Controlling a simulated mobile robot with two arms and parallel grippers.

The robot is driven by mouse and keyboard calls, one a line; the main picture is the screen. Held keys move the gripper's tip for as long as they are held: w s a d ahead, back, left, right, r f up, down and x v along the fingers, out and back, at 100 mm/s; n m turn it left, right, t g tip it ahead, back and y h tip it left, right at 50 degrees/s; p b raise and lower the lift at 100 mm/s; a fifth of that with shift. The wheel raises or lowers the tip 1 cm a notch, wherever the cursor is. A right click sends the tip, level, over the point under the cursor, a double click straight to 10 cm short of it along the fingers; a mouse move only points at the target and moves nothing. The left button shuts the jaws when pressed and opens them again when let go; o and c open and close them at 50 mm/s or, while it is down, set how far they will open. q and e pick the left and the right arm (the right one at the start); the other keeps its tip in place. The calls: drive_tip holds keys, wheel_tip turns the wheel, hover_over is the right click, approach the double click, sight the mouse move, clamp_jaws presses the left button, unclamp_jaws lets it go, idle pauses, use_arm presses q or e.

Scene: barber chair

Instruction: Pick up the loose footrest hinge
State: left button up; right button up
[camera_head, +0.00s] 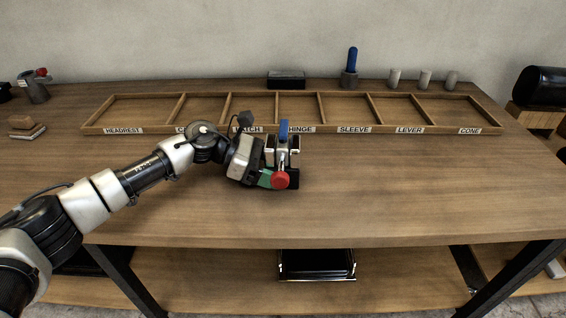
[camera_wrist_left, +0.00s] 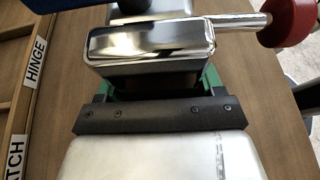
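My left gripper (camera_head: 268,174) is over the middle of the table, in front of the tray section labelled HINGE. It is right at a small assembly with a chrome block (camera_wrist_left: 150,45), a blue upright part (camera_head: 284,130) and a red knob (camera_head: 280,180) on a metal rod. In the left wrist view the chrome block lies just beyond the gripper's dark front plate, with green parts (camera_wrist_left: 212,80) at its sides. I cannot clearly pick out the footrest hinge. My right gripper is not in view.
A wooden tray (camera_head: 491,114) with labelled, empty-looking compartments runs along the back. Behind it stand a black box (camera_head: 286,80), a blue-handled tool (camera_head: 351,65) and grey cylinders (camera_head: 425,79). Small blocks (camera_head: 27,133) lie at far left. The table's right and front are clear.

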sight(278, 160)
use_arm(q)
drive_tip(key=shift+r, duration=0.1)
drive_tip(key=c, duration=0.6)
drive_tip(key=shift+r, duration=0.1)
drive_tip(key=shift+c, duration=0.2)
drive_tip(key=shift+r, duration=0.3)
drive_tip(key=r, duration=0.3)
drive_tip(key=shift+s+d+r, duration=0.15)
drive_tip(key=shift+d+r, duration=0.2)
drive_tip(key=shift+r, duration=0.05)
drive_tip(key=s+d+r, duration=0.5)
drive_tip(key=d+r, duration=0.1)
drive_tip(key=d, duration=0.3)
drive_tip(key=shift+s+d+r, duration=0.15)
drive_tip(key=shift+d+r, duration=0.05)
drive_tip(key=shift+d, duration=0.05)
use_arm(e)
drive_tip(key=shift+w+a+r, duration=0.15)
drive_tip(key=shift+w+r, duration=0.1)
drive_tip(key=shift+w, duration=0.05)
use_arm(q)
drive_tip(key=shift+f, duration=0.1)
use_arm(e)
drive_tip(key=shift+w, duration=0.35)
